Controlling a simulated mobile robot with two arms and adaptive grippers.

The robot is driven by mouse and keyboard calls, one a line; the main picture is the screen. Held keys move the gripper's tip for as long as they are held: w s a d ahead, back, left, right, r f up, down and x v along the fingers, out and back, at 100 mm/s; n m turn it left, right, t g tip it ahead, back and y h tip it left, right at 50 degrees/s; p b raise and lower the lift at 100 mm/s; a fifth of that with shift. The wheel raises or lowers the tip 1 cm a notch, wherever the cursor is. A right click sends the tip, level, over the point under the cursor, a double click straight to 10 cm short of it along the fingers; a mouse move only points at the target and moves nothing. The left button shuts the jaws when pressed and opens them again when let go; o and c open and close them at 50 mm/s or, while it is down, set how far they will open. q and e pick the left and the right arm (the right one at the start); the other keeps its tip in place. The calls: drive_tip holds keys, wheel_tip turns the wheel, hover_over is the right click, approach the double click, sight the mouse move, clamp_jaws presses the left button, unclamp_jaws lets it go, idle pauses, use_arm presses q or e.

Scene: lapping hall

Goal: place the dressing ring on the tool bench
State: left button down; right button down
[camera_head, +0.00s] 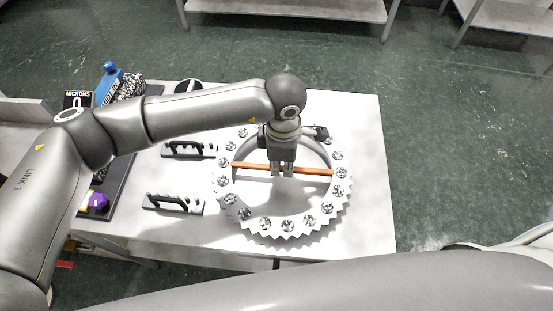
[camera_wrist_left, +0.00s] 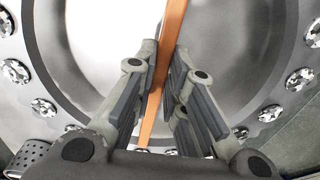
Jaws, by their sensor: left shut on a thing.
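My left gripper (camera_head: 281,172) points down at the middle of the ring and is shut on the orange bar. In the left wrist view the bar (camera_wrist_left: 172,40) runs between the two fingers (camera_wrist_left: 156,90), and the ring's inserts (camera_wrist_left: 43,107) show on both sides. My right gripper is not in view.
Two black handled tools (camera_head: 174,203) lie on the bench left of the ring. A dark tray with a purple piece (camera_head: 98,201), a blue bottle (camera_head: 108,82) and a "MICRONS" sign (camera_head: 77,100) are at the left end. The bench's right strip is clear.

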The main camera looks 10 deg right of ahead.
sight(282, 171)
use_arm(q)
drive_tip(key=shift+w+d+f+p, duration=0.1)
drive_tip(key=shift+f+p, duration=0.55)
drive_tip(key=shift+f, duration=0.8)
drive_tip(key=shift+f, duration=0.1)
drive_tip(key=c, duration=1.9)
unclamp_jaws()
drive_tip(key=shift+f, duration=0.15)
drive_tip(key=shift+c, duration=0.2)
drive_tip(key=o, duration=0.5)
drive_tip(key=shift+c, duration=0.2)
